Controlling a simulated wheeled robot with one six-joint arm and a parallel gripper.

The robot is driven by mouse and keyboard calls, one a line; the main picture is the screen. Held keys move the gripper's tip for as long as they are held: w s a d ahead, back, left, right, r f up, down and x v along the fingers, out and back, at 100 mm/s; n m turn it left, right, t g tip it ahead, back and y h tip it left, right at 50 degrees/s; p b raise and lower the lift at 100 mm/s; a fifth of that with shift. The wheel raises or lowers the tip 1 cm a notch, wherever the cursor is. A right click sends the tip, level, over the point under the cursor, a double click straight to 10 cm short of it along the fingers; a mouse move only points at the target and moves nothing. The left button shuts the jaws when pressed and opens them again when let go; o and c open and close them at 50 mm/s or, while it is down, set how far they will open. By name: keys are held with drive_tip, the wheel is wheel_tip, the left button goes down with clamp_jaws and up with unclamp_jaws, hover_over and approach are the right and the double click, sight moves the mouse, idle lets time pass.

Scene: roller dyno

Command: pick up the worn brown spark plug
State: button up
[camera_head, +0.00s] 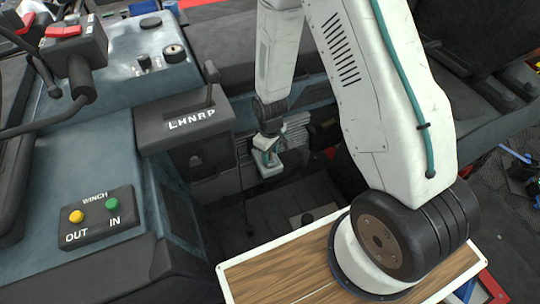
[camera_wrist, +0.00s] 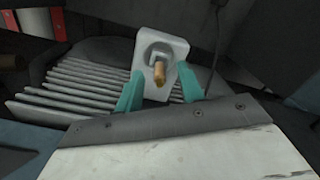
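In the wrist view the spark plug (camera_wrist: 159,72) shows as a small brown end with a paler metal part behind it. It sits in the round recess of a small white holder (camera_wrist: 177,48). My gripper (camera_wrist: 159,80) has its two teal fingers spread, one on each side of the plug, with a gap to it. In the head view my gripper (camera_head: 265,155) hangs just over the white holder (camera_head: 270,170). The plug cannot be made out there. How deep the fingertips are relative to the plug is unclear.
Grey ribbed metal bars (camera_wrist: 75,92) lie beside and behind the holder. A gear lever box (camera_head: 185,120) marked LHNRP and a winch button box (camera_head: 97,218) stand to the left. A thin dark rod (camera_head: 241,195) rises near the holder. A wooden panel (camera_head: 290,275) lies in front.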

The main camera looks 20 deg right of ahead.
clamp_jaws()
drive_tip(key=shift+r, duration=0.15)
